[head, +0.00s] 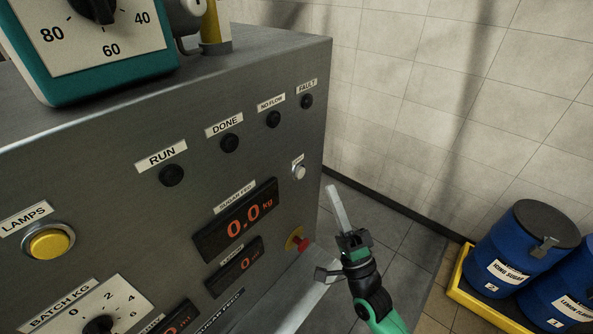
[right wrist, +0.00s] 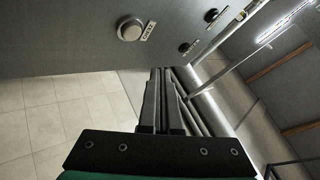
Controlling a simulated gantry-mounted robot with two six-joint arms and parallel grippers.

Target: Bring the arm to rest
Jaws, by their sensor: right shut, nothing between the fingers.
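My right gripper (head: 334,192) is just off the right edge of the grey control panel (head: 120,215) in the head view, pointing up, with the green and black arm coming in from below. Its fingers are together with nothing between them. In the right wrist view, the closed fingers (right wrist: 160,75) point toward the panel's edge, below a round pale button (right wrist: 130,28), and touch nothing that I can make out. My left gripper is not in view.
The panel bears dark lamps, a yellow LAMPS button (head: 50,243), a red knob (head: 301,244) and lit displays (head: 240,219). A teal dial box (head: 95,85) stands on top. Blue drums (head: 515,255) stand in a yellow tray (head: 460,284) at right. Floor between is clear.

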